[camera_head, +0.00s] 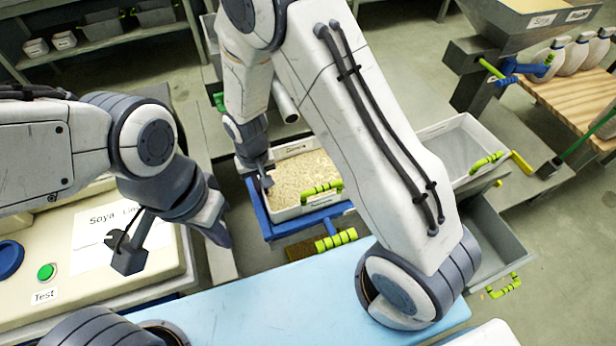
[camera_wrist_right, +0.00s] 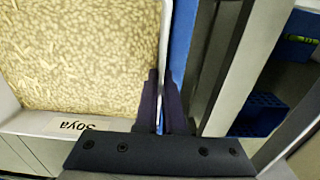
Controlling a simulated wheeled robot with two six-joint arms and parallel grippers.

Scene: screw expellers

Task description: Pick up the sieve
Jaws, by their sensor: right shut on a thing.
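The sieve appears to be the pale rectangular tray (camera_head: 300,211) filled with light grains, with a green handle (camera_head: 322,192) at its front. It sits on a blue support (camera_head: 266,223) in the head view. My right gripper (camera_head: 262,178) reaches its left end from above. In the right wrist view the fingers of the right gripper (camera_wrist_right: 164,105) are shut on the thin side wall of the tray (camera_wrist_right: 160,45), beside its "Soya" label (camera_wrist_right: 75,126).
A light blue surface (camera_head: 290,300) is in front. A cream panel with a green button (camera_head: 46,272) is at the left. My right arm covers the middle.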

